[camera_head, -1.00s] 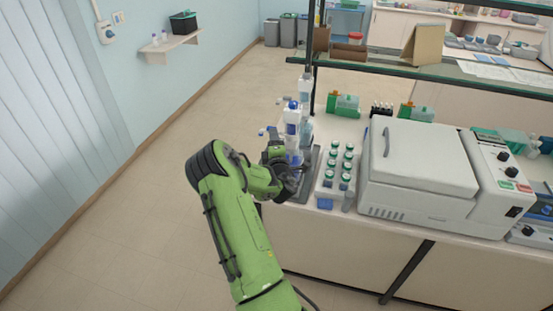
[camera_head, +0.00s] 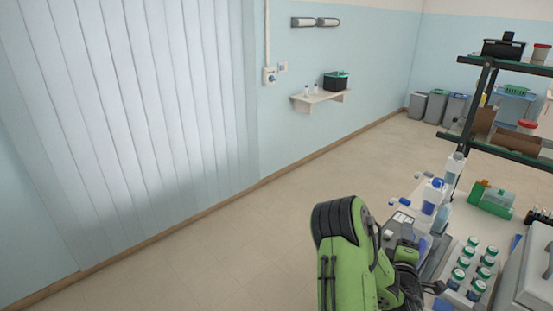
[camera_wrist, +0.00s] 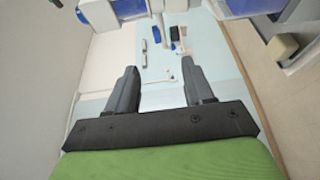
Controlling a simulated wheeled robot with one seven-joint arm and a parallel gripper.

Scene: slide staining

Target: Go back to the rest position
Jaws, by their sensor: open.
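My gripper (camera_wrist: 160,90) shows in the wrist view with its two dark fingers spread apart and nothing between them. In the head view my green arm rises at the bottom, right of the middle, beside the left end of the bench. The gripper's fingertips cannot be made out there; they are hidden behind the wrist or blend with the dark parts. White and blue bottles (camera_head: 434,195) stand just beyond the wrist. Whether the arm touches them cannot be told.
A rack of green-capped bottles (camera_head: 472,268) and a white machine (camera_head: 530,275) stand on the bench to the right. A shelf frame (camera_head: 472,110) rises behind the bottles. The floor (camera_head: 220,255) to the left is clear. A small wall shelf (camera_head: 318,101) and bins (camera_head: 437,106) are farther back.

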